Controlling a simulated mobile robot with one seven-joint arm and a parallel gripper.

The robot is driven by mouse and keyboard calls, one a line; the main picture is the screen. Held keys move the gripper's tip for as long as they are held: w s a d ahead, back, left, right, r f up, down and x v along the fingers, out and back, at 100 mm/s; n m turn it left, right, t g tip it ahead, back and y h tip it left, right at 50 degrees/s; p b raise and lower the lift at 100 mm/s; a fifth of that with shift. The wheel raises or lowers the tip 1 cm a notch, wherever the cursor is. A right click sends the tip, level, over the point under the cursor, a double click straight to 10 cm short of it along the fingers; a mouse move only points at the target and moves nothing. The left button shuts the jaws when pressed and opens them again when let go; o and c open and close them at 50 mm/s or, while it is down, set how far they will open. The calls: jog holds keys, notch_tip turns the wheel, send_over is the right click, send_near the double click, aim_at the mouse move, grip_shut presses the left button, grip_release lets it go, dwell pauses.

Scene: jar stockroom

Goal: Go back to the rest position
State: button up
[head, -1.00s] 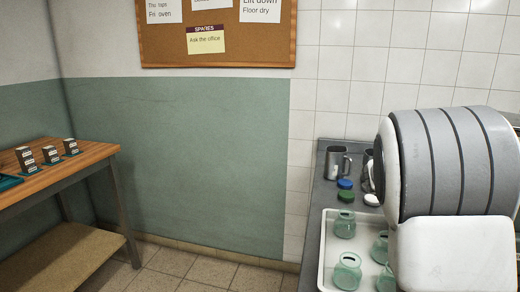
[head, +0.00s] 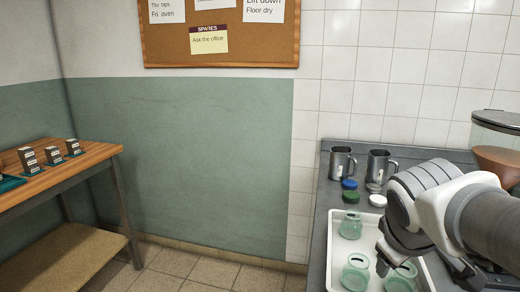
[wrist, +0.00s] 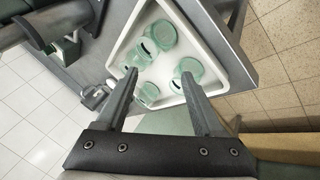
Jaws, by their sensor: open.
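My gripper (wrist: 158,78) is open and empty. In the wrist view its two dark fingers point down over the white tray (wrist: 118,62), with nothing between them in its grasp. My arm partly hides the tray's right side.
On the grey counter behind the tray are two metal mugs (head: 341,163) (head: 379,167) and blue (head: 349,184), green (head: 350,197) and white (head: 377,200) lids. A machine with a clear hopper (head: 497,130) stands right. A wooden table (head: 85,163) with small boxes is left; the floor between is clear.

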jog(key=s+a+f+m+y, duration=0.3)
jog(key=s+a+m+y, duration=0.15)
jog(key=s+a, duration=0.5)
notch_tip(320, 180, up, 20)
jog(key=w+p, duration=0.1)
jog(key=p, duration=1.8)
jog(key=shift+r+h+p, duration=0.2)
jog(key=shift+h+p, duration=0.2)
jog(key=shift+h, duration=0.05)
jog(key=shift+d, duration=0.1)
